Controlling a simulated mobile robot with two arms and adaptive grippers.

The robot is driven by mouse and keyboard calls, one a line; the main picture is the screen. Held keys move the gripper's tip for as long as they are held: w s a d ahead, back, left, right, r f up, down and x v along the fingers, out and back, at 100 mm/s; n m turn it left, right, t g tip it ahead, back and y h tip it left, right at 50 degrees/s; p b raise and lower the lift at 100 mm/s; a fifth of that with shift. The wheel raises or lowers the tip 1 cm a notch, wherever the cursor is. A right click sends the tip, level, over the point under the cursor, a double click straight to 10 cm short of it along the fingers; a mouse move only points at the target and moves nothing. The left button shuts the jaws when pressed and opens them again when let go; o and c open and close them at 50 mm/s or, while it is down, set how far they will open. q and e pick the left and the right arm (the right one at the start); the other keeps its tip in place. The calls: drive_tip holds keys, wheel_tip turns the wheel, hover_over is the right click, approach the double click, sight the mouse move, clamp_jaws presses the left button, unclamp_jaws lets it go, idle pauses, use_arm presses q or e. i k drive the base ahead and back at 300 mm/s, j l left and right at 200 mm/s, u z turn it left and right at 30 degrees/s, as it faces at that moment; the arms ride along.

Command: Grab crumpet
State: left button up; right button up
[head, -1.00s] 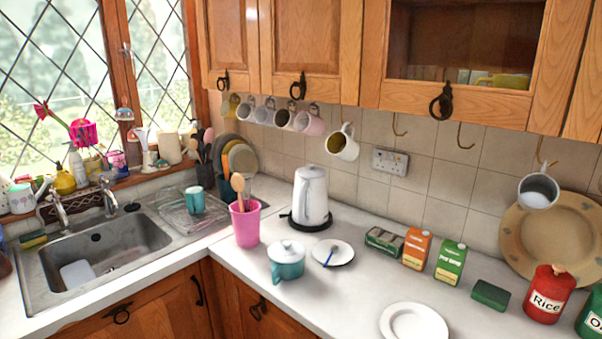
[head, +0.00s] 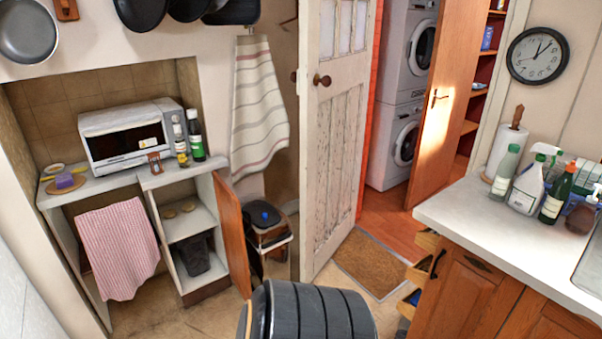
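Two small round tan pieces (head: 178,209) lie on the upper shelf of the open low cabinet (head: 203,220), left of the middle of the head view. They look like crumpets, but they are too small to tell for sure. The cabinet's wooden door (head: 232,235) stands open on its right side. Neither of my grippers is in view.
A microwave (head: 130,133) and bottles (head: 195,135) stand above the cabinet. A black bin (head: 264,222) stands right of its door. A dark grey ribbed object (head: 310,312) fills the bottom middle. A white counter (head: 470,215) is at right. Some floor shows between.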

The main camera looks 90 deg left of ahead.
sight(171, 213)
drive_tip(key=u, duration=3.7)
drive_tip(key=i+l, duration=0.55)
drive_tip(key=i+l+z, duration=0.1)
drive_tip(key=i+l, duration=0.9)
drive_tip(key=i, duration=0.2)
drive_tip(key=i+l+z, duration=0.1)
drive_tip(key=i+l, duration=0.4)
drive_tip(key=i, duration=0.1)
